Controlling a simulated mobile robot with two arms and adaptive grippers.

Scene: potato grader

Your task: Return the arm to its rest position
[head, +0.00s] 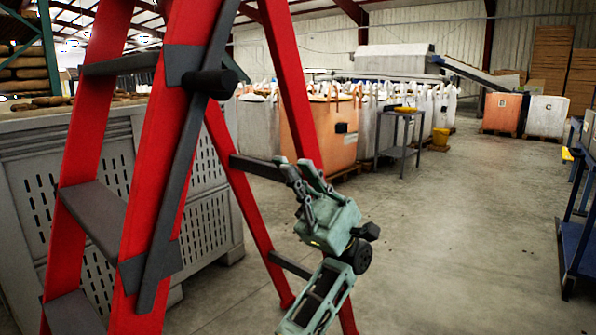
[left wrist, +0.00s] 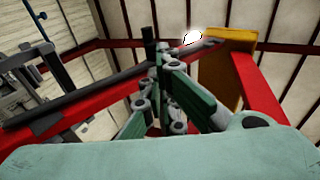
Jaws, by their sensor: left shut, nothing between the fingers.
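My left gripper (head: 296,168) is in the lower middle of the head view, pointing up and a little left. It is pale green with dark joints. Its fingers are shut with nothing between them. In the left wrist view the fingers (left wrist: 165,62) come together in the middle, and nothing is held there. My right gripper is not in view.
A grey slatted bin (head: 208,222) stands behind the ladder. A blue frame (head: 577,245) is at the right edge. The concrete floor (head: 465,235) between is clear.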

